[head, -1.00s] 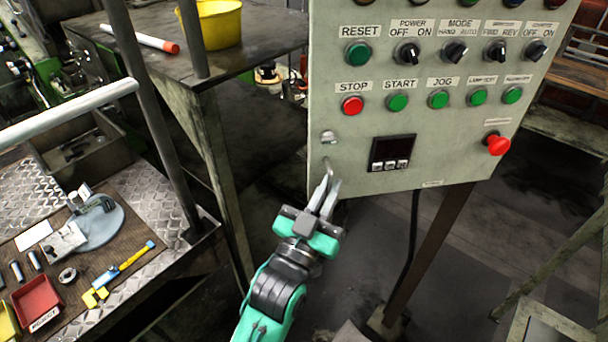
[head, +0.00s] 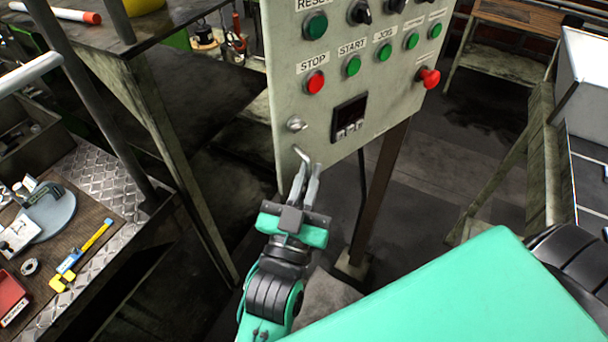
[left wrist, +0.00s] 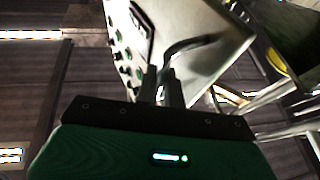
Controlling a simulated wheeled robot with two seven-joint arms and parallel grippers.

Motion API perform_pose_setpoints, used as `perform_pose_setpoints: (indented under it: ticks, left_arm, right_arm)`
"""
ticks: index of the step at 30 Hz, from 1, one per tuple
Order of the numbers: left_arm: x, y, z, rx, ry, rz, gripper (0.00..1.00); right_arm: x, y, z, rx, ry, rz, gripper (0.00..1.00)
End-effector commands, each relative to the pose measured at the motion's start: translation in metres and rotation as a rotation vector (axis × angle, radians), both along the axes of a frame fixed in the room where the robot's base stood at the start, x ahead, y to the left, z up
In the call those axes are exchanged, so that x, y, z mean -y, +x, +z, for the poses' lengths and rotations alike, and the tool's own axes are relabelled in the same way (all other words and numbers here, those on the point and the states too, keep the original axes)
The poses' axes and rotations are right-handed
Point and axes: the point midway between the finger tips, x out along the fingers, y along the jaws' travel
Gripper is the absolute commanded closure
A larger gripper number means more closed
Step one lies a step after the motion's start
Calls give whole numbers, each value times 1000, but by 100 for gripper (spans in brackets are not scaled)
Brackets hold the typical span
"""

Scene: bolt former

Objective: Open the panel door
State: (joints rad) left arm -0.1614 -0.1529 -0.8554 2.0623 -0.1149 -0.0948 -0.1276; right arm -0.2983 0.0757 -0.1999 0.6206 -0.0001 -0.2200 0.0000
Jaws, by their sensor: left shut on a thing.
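The panel door (head: 335,105) is the pale grey-green face of the control box, with buttons, knobs and a small dark display. It also shows tilted in the left wrist view (left wrist: 205,20). A thin bent metal handle (head: 302,155) sits near its lower left edge, below a round lock (head: 296,123). The handle appears larger in the left wrist view (left wrist: 190,45). My left gripper (head: 308,170) is shut on the handle's end, its fingers pointing up. I cannot tell whether there is a gap at the door's edge. My right gripper is out of view.
A red stop knob (head: 429,78) juts from the panel's right side. A brown post (head: 378,195) supports the box. A workbench with tools (head: 75,245) stands at left, a dark table (head: 165,60) behind it. My green arm link fills the lower right.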

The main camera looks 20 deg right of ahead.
Motion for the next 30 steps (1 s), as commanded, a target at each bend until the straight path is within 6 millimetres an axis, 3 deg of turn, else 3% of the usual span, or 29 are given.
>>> perform_pose_setpoints:
  ticks: [2, 3, 6, 19, 30]
  left_arm:
    - [1, 0, -1, -2, 4, -1, 100]
    - [1, 0, -1, -2, 4, -1, 89]
    - [1, 0, -1, -1, 3, -1, 70]
    - [-8, -8, -6, -1, 1, 0, 70]
    - [-57, -64, -39, -4, 4, -1, 70]
  right_arm:
    - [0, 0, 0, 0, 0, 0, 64]
    - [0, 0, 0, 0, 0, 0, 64]
    - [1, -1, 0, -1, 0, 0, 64]
    - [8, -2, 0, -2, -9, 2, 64]
    - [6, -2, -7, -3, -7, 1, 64]
